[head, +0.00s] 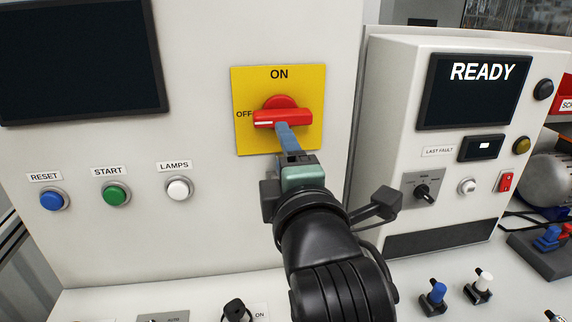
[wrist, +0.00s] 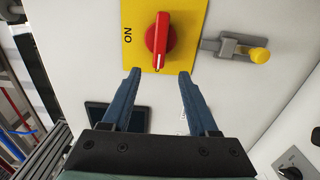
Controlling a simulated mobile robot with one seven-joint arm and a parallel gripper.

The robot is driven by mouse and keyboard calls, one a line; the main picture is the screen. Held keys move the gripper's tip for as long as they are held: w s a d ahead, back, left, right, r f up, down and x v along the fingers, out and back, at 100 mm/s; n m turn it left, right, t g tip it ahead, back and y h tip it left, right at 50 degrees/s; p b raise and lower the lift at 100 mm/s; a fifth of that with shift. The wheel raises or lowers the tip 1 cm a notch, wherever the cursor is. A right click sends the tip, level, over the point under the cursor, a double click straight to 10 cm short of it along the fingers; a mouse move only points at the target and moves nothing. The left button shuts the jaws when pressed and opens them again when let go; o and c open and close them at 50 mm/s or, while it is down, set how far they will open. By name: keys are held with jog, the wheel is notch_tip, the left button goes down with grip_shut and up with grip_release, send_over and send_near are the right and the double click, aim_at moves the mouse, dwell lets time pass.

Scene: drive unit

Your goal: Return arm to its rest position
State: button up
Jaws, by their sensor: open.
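My gripper (head: 283,130) is in front of the main switch's red handle (head: 283,118) on its yellow plate (head: 302,82). The handle lies level, with its white mark at the left toward OFF. In the wrist view my gripper (wrist: 159,72) has its two blue fingers spread apart with nothing between them. The red handle (wrist: 158,38) shows just ahead of the gap there, and I cannot tell how far off it is. In the head view my arm hides the panel below the switch.
RESET (head: 52,199), START (head: 115,195) and LAMPS (head: 178,188) buttons are left of my arm. A cabinet with a READY screen (head: 480,95) stands at right. Small blue (head: 434,297) and white (head: 480,285) levers stand on the desk. A yellow-knobbed latch (wrist: 258,55) shows in the wrist view.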

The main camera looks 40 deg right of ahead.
jog(key=shift+s+a, duration=0.3)
jog(key=shift+s, duration=0.2)
